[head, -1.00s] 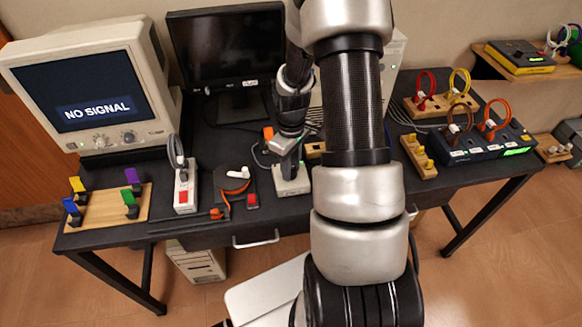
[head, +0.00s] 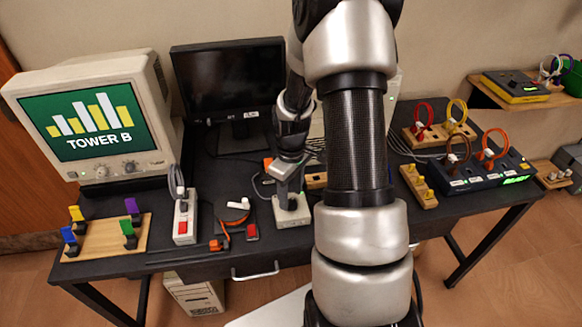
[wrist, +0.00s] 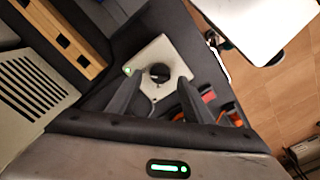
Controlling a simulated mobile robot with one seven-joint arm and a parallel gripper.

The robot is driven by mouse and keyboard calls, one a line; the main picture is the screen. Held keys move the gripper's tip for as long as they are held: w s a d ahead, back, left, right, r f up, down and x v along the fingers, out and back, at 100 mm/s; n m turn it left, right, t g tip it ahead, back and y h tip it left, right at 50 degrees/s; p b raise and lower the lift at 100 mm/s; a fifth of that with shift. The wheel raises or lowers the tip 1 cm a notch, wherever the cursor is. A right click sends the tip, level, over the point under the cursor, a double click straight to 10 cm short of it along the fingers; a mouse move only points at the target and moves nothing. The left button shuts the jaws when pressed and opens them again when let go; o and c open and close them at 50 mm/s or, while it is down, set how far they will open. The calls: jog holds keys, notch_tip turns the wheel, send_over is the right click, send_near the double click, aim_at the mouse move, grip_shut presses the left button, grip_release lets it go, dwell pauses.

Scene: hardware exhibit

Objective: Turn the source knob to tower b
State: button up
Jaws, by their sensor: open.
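The source knob (wrist: 159,72) is a round black knob on a pale box (wrist: 172,52) with a small green light, seen in the wrist view. The box also shows on the desk in the head view (head: 293,216), with my gripper (head: 289,195) above it, hiding the knob there. In the wrist view my gripper (wrist: 160,80) is open, its dark fingers on either side of the knob with visible gaps; I cannot tell whether either touches it. The old beige monitor (head: 90,120) shows a bar chart and "TOWER B" on green.
A dark flat monitor (head: 229,85) stands behind. A blue cable unit (head: 485,172) is at the right.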

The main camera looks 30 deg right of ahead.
notch_tip(320, 180, up, 15)
jog(key=shift+p, duration=0.4)
jog(key=shift+r, duration=0.15)
notch_tip(320, 180, up, 7)
jog(key=m+t, duration=0.1)
send_over(291, 201)
jog(key=s+a, duration=0.2)
jog(key=a, duration=0.2)
jog(key=s+a+r+m+t+p, duration=0.1)
jog(key=s+a+r+m+t, duration=0.1)
jog(key=s+a+r, duration=0.2)
jog(key=s+a+r+m+t+p, duration=0.2)
jog(key=s+a+r, duration=0.3)
jog(key=s+r, duration=0.3)
jog(key=s, duration=0.2)
jog(key=shift+s+r+m+t, duration=0.3)
jog(key=shift+s, duration=0.1)
jog(key=shift+c, duration=0.5)
